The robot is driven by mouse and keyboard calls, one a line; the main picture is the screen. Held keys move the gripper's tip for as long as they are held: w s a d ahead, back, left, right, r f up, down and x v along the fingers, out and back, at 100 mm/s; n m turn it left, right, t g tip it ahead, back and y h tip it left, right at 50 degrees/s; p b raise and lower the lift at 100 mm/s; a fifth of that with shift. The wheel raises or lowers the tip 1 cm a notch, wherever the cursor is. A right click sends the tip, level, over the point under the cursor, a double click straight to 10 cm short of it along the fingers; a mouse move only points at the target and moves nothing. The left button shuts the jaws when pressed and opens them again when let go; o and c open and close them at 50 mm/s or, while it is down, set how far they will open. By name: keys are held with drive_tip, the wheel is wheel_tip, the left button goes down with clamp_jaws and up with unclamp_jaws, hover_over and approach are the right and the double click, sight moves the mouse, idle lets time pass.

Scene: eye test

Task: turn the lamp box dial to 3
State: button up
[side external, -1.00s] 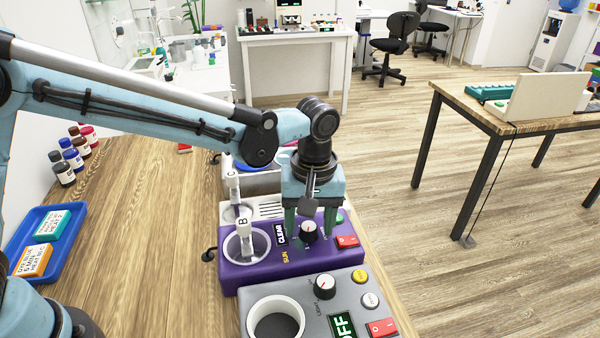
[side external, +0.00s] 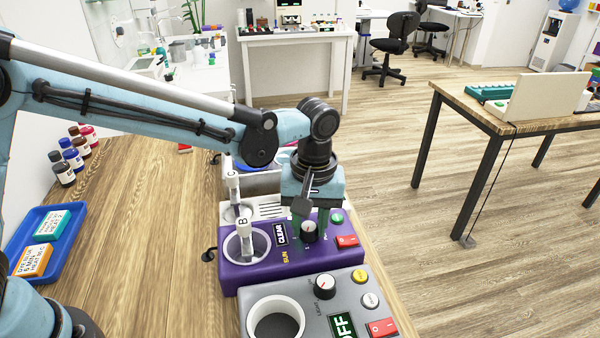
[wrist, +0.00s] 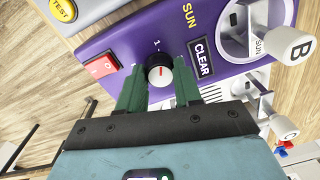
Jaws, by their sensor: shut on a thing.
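A purple box (side external: 262,268) marked SUN and CLEAR stands on the wooden table. Its black dial (wrist: 160,74) has a pale face with a red mark; numerals sit around it, too small to read surely. My gripper (wrist: 159,88) points down at this dial, its green fingers on either side, shut on it. In the side view my gripper (side external: 310,224) hides part of the dial (side external: 309,232). I cannot tell which number the mark points to.
A grey box (side external: 300,292) with its own dial (side external: 324,286) and an OFF display stands in front. Vials B (side external: 243,235) and C (side external: 232,182) stand upright left of my gripper. A red switch (side external: 346,241) is close right. A blue tray (side external: 22,238) lies left.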

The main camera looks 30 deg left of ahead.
sight(307, 227)
drive_tip(key=m, duration=2)
drive_tip(key=shift+m+t, duration=0.3)
drive_tip(key=m, duration=0.5)
drive_tip(key=shift+a+m, duration=0.1)
drive_tip(key=shift+m, duration=0.6)
drive_tip(key=o, duration=1)
drive_tip(key=shift+o, duration=0.2)
wheel_tip(307, 227, up, 12)
drive_tip(key=shift+s, duration=0.25)
